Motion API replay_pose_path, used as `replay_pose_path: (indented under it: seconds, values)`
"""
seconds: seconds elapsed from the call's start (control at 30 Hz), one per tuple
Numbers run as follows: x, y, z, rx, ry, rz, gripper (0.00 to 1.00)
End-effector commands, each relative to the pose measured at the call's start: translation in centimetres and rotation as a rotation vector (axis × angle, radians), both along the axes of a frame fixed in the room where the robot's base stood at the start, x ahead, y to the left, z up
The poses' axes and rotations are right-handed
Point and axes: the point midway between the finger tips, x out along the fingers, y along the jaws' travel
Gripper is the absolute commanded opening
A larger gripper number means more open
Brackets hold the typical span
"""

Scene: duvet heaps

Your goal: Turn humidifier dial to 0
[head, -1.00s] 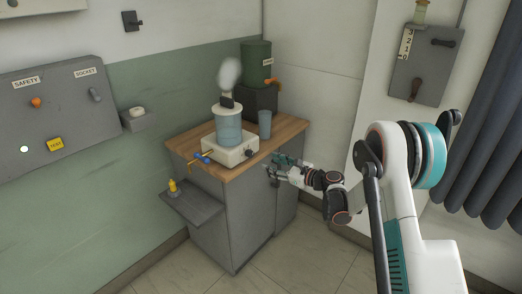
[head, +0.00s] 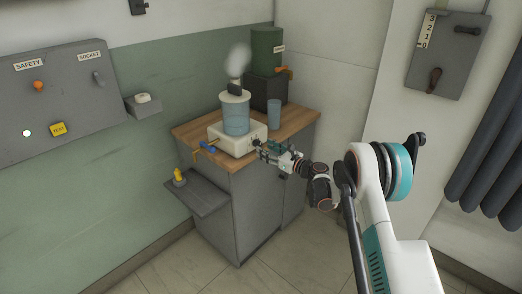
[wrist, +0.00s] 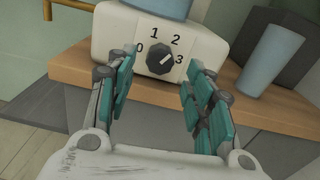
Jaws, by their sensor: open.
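The humidifier (head: 235,118) stands on the wooden-topped cabinet, with a cream base, a blue translucent tank and mist rising. In the wrist view its dark dial (wrist: 161,59) is on the base front, with marks 0, 1, 2 and 3 around it. Its pale pointer line slants up and right, towards the 2 and 3 side; the exact setting is hard to tell. My gripper (wrist: 160,72) is open and empty, its teal fingers spread left and right in front of the dial.
A blue cup (wrist: 271,60) stands right of the humidifier on the wooden top (wrist: 248,100). A green canister (head: 267,50) on a dark box stands behind. A blue-handled tap (head: 207,149) juts out left of the base. A side shelf (head: 205,196) holds a yellow item.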

Motion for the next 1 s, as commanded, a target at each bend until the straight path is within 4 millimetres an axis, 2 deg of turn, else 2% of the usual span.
replay_pose_path:
  seconds: [0.1,0.3,0.63,0.83,1.0]
  values:
    - [1.1,1.5,-0.2,0.000,0.000,0.002,0.48]
    - [2.1,2.8,-0.1,0.000,0.000,0.001,0.48]
    - [2.2,2.9,0.0,0.000,0.000,0.001,0.48]
    - [2.2,2.9,0.0,0.000,0.000,0.001,0.04]
    - [2.2,2.9,0.0,-0.001,-0.002,0.001,0.04]
